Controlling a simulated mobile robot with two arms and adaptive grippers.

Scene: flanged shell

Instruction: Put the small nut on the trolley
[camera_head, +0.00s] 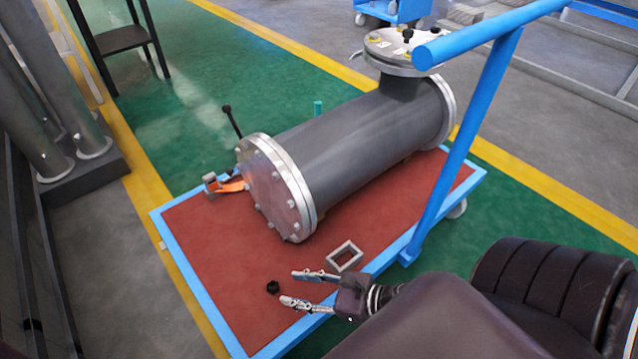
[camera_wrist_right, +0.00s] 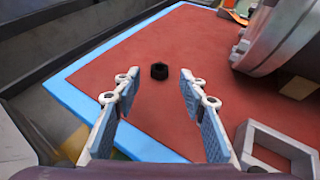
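The small nut (camera_head: 273,287) is a dark, black piece lying on the red top of the trolley (camera_head: 238,318), near its front left corner. In the right wrist view the nut (camera_wrist_right: 159,71) lies on the red surface beyond my fingertips, between their lines. My right gripper (camera_head: 299,288) is open and empty; its fingers point toward the nut and are apart from it. In the right wrist view its two fingers (camera_wrist_right: 157,85) are spread wide. My left gripper is not in view.
A large grey flanged shell (camera_head: 355,145) fills much of the trolley. A grey square frame (camera_head: 345,256) lies right of the nut, near my right gripper. The trolley's blue handle (camera_head: 455,165) rises at the right. The red surface around the nut is clear.

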